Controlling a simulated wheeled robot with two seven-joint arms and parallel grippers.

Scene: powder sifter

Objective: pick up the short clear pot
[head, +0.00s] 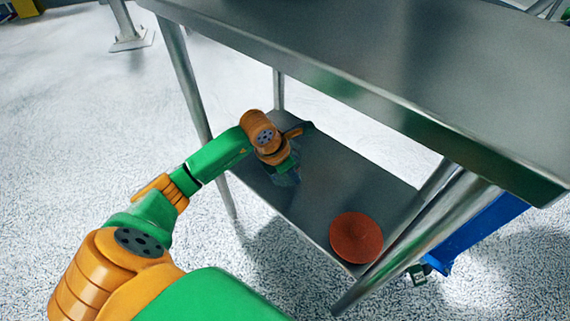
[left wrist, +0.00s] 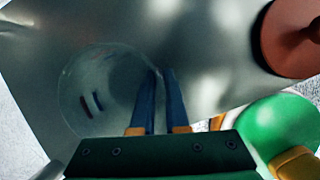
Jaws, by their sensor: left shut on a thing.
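The short clear pot (left wrist: 88,78) shows as a faint, round, see-through outline left of my fingers in the left wrist view. My left gripper (left wrist: 160,74) is shut on its right-hand rim, with the two blue fingers close together on the wall. In the head view my left gripper (head: 288,174) reaches in under the table top, low over the lower shelf. The pot is hard to make out there. I cannot tell whether it rests on the shelf or is just above it. My right gripper is not in view.
A reddish-brown round object (head: 356,238) lies on the metal lower shelf (head: 330,190), toward its near right end. The table top (head: 400,70) overhangs the shelf, and metal legs (head: 186,75) stand at its corners. A blue object (head: 480,232) is beyond the right leg.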

